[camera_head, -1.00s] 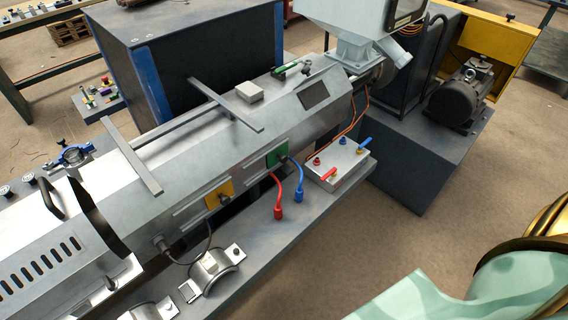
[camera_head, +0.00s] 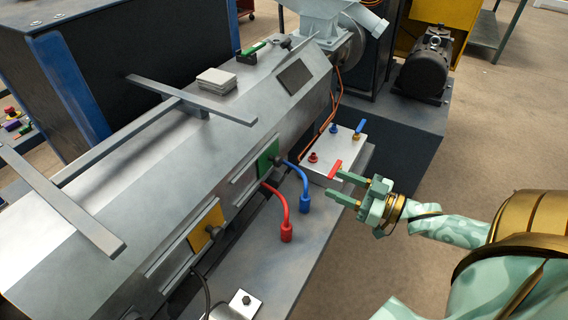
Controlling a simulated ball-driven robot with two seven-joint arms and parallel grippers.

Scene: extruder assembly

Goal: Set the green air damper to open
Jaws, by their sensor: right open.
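The green air damper (camera_head: 267,160) is a small green plate with a dark knob, set in a slide rail on the sloped side of the grey barrel cover. My right gripper (camera_head: 334,186) is open and empty. It points left, to the right of the damper and apart from it, near the front edge of the valve box. My left gripper is not in view.
A yellow damper plate (camera_head: 206,227) sits lower left on the same side. A red hose (camera_head: 283,213) and a blue hose (camera_head: 304,186) hang just below the green damper. A valve box (camera_head: 335,157) with red and blue handles stands right of them.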

